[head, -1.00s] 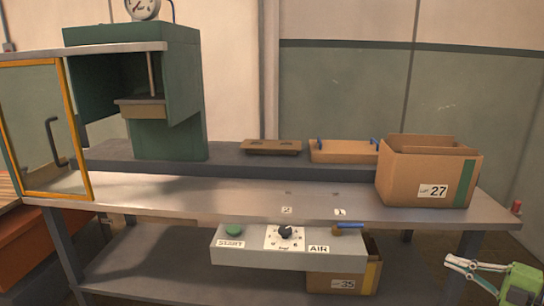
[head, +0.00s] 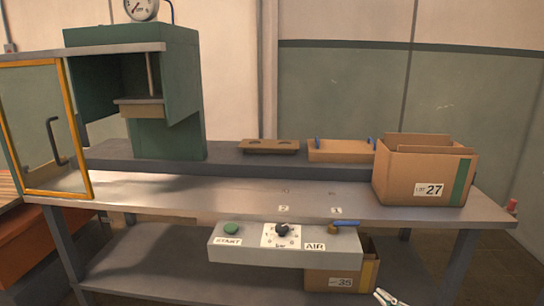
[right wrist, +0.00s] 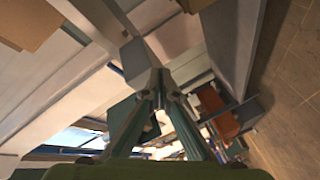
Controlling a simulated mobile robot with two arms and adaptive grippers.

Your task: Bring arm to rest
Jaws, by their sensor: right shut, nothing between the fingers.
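My right gripper (head: 386,297) shows only as fingertips at the bottom edge of the head view, right of the lower shelf's box. In the right wrist view the right gripper (right wrist: 158,80) has its two fingers meeting at the tips with nothing between them. It is apart from the bench and holds nothing. The rest of my right arm is below the head picture. My left gripper is not in view.
The steel bench (head: 230,195) carries a green chamber press (head: 165,140) with an open framed door (head: 45,130), and a cardboard box marked 27 (head: 408,185). A control panel (head: 250,255) juts from its front. Box 35 (head: 322,282) sits on the lower shelf.

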